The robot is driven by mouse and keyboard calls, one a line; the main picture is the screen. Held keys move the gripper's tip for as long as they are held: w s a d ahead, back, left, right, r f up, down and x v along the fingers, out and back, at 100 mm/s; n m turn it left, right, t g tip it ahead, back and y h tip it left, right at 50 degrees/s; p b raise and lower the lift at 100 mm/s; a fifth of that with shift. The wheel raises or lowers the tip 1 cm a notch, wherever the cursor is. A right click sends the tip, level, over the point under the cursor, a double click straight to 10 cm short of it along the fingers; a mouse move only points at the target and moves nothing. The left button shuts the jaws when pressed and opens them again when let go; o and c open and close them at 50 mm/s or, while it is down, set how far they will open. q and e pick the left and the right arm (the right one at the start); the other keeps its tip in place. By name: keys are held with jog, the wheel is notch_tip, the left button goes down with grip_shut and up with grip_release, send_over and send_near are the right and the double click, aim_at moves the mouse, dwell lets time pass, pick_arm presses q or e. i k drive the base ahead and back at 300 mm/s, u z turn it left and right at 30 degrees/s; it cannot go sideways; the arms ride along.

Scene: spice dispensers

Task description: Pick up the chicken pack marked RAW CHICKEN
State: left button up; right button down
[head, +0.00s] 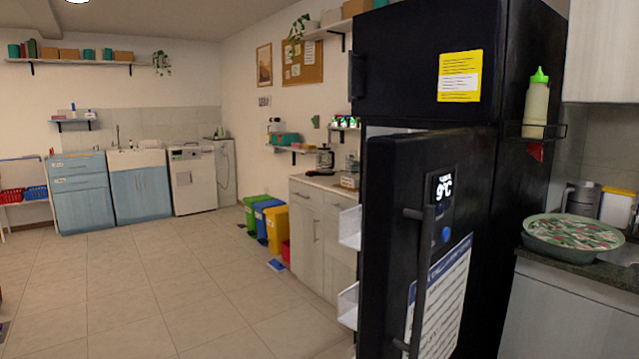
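I see no pack marked RAW CHICKEN in the head view. A black fridge stands at the right, and its lower door (389,240) is swung open toward me. The door shows a 9°C display, a long vertical handle and a printed sheet. White door shelves (349,228) stick out past its left edge. The door hides the inside of the fridge. The upper door (425,70) looks shut and carries a yellow and white note (459,76). Neither of my grippers is in view.
A counter (583,274) at the right holds a large green bowl (573,236). A bottle with a green cap (536,106) sits in a rack on the fridge side. Colored bins (276,230) stand by a light cabinet (316,227). The tiled floor (150,290) at left is clear.

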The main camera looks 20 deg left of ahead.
aim_at(351, 182)
jog(key=u, duration=1.1)
jog(key=i, duration=1.2)
jog(key=u, duration=0.4)
jog(key=i, duration=1.5)
jog(key=z, duration=1.35)
jog(key=i, duration=0.4)
jog(key=z, duration=0.4)
